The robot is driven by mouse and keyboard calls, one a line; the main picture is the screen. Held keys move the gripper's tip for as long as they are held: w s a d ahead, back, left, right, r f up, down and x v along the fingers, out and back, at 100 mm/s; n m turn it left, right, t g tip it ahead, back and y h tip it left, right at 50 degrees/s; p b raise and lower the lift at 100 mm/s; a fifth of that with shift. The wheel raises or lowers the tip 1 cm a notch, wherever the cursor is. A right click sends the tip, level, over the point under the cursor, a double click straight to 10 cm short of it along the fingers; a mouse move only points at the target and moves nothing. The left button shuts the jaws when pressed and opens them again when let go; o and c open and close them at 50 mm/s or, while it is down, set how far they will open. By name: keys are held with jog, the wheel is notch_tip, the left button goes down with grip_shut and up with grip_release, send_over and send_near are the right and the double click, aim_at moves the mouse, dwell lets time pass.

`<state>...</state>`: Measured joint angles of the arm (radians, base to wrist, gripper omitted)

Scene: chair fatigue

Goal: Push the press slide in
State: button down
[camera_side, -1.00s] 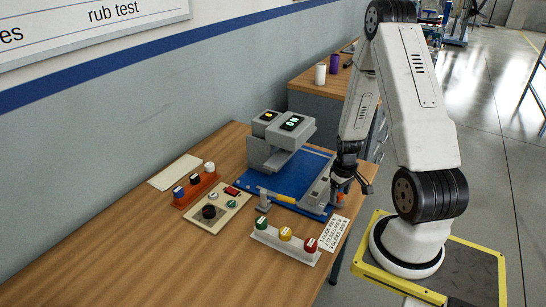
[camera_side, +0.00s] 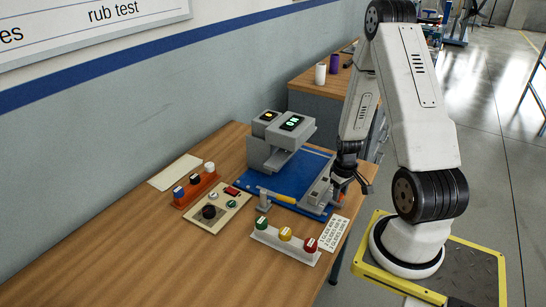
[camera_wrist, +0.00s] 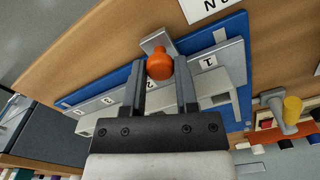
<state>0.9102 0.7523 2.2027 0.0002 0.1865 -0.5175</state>
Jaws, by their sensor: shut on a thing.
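The press (camera_side: 282,130) is a grey block with a green-lit display, standing on a blue base plate (camera_side: 268,183). A grey slide bar (camera_side: 318,190) lies along the plate's right side; in the wrist view the numbered grey bar (camera_wrist: 105,102) crosses the blue plate. An orange knob (camera_wrist: 160,67) on a grey bracket stands at the bar. My gripper (camera_side: 347,188) is at the bar's right side, and in the wrist view its two fingers (camera_wrist: 160,75) are shut on the orange knob.
A yellow handle (camera_side: 277,196) lies along the plate's front edge. A control panel (camera_side: 220,210), an orange rack (camera_side: 196,186) and a white rack of coloured buttons (camera_side: 285,244) stand in front and left. A printed card (camera_side: 333,232) lies at the right.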

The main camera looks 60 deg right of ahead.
dwell(0.8)
jog(key=w, duration=0.9)
jog(key=shift+w, duration=0.4)
jog(key=shift+c, duration=1.8)
grip_release()
jog(key=shift+s, duration=0.1)
jog(key=shift+r, duration=0.15)
notch_tip(320, 180, up, 8)
jog(key=shift+f, duration=0.25)
